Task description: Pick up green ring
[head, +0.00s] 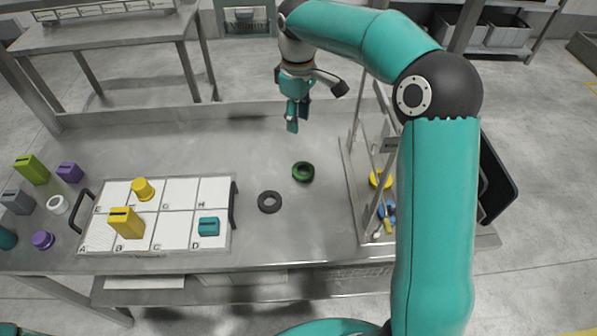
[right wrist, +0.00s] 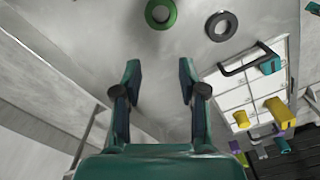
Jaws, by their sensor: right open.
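The green ring (head: 303,172) lies flat on the grey metal table, right of the middle in the head view. It also shows near the top edge of the right wrist view (right wrist: 160,14), partly cut off there. A dark grey ring (head: 269,202) lies close by, to its lower left. My right gripper (head: 293,122) is in the air beyond the green ring in the head view. Its two fingers are apart with nothing between them in the right wrist view (right wrist: 159,80). My left gripper is not in view.
A white lettered tray (head: 172,236) with dark handles holds yellow and teal pieces. Several coloured blocks stand at its left. A rack (head: 357,200) with yellow and blue items stands at the right. The table is clear around the two rings.

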